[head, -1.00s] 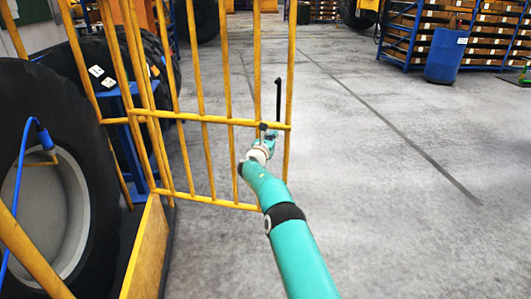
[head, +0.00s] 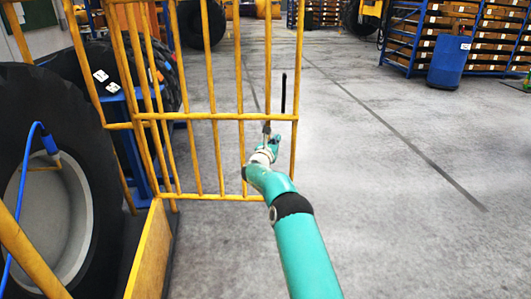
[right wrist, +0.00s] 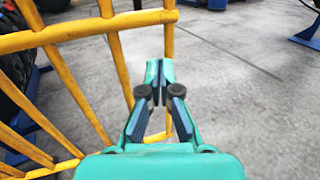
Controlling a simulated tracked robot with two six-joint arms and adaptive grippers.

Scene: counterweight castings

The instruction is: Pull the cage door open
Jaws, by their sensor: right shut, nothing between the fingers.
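The cage door (head: 225,117) is a yellow barred panel left of centre in the head view. It stands out over the floor at an angle to the low yellow panel (head: 148,255). A thin black upright bar (head: 283,93) shows near its free edge. My right gripper (head: 267,133) is at the door's lower free-edge side, just below the crossbar. In the right wrist view its fingers (right wrist: 159,72) are together, with a yellow door bar (right wrist: 169,45) directly beyond them. Whether they touch the bar I cannot tell. My left gripper is not in view.
A blue bin (head: 448,62) and shelves (head: 490,45) stand far right. Open concrete floor (head: 400,220) lies right of the door.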

